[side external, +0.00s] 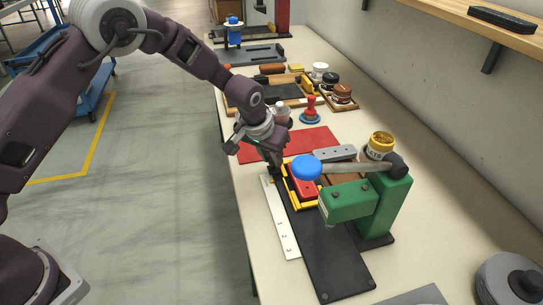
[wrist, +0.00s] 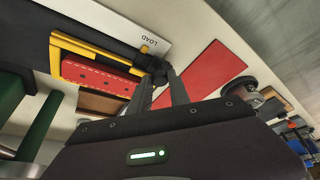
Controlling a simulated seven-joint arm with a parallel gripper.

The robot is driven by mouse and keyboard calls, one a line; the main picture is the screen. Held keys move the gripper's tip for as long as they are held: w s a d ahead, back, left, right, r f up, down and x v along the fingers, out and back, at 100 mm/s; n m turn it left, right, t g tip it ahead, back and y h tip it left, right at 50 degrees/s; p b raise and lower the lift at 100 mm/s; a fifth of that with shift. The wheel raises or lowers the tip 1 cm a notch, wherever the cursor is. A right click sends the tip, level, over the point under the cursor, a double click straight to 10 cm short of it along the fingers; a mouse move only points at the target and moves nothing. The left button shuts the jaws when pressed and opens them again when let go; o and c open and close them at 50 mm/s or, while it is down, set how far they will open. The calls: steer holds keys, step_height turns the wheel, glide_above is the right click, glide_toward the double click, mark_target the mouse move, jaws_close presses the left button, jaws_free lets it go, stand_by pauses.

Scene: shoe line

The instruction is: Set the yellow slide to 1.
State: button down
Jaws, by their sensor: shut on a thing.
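The yellow slide (side external: 309,206) carries a red block (side external: 304,188) and sits on a long black base (side external: 334,265) at its far end. It also shows in the wrist view (wrist: 88,48), with a dark knob (wrist: 147,62) on its side. A white scale strip (side external: 283,222) lies along the base; its small marks run toward the near end, and the word LOAD reads beside the slide in the wrist view. My gripper (side external: 274,168) reaches down at the slide's far left corner. In the wrist view its fingers (wrist: 164,76) are closed around the knob.
A green press (side external: 350,201) with a blue-knobbed lever (side external: 307,168) stands over the base, close to the right of the slide. A red mat (side external: 262,147) lies behind my gripper. A yellow tin (side external: 381,144) stands beyond the press. The near part of the base is clear.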

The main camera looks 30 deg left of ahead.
stand_by(0.6)
steer(key=s+d, duration=0.9)
steer(key=shift+s+d, duration=0.1)
steer(key=c, duration=1.2)
jaws_free()
steer(key=shift+c, duration=0.2)
steer(key=shift+r, duration=0.1)
steer(key=shift+s+r, duration=0.15)
steer(key=shift+r, duration=0.15)
steer(key=shift+s+r, duration=0.95)
steer(key=shift+r, duration=0.15)
steer(key=s, duration=1.1)
